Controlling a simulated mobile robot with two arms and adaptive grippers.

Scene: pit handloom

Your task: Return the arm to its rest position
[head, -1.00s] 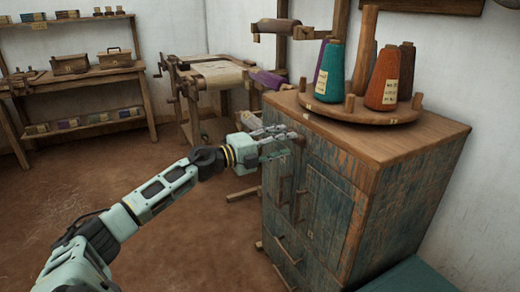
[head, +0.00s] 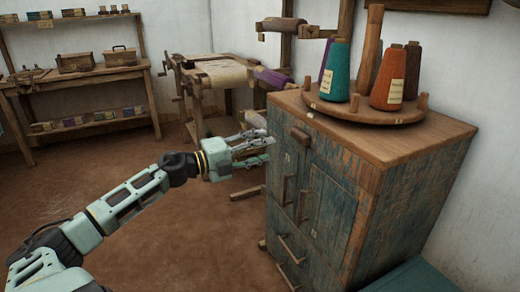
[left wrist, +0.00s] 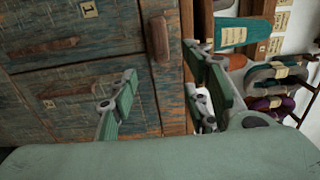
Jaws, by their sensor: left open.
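My left arm reaches in from the lower left in the head view. Its gripper (head: 262,147) is open and empty, with the fingers pointing right toward the weathered blue-green cabinet (head: 335,215). The fingertips appear apart from the cabinet's front and its top wooden handle (head: 299,136). In the left wrist view, the spread fingers (left wrist: 160,75) show with nothing between them, in front of the cabinet's worn wooden face (left wrist: 65,75). My right gripper is not in view.
A round wooden stand (head: 365,112) with teal (head: 336,72), orange (head: 388,80) and other cones sits on the cabinet. A wooden loom-like frame (head: 215,75) stands behind the gripper. A shelf table (head: 85,75) is at the back left. Brown floor lies open between.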

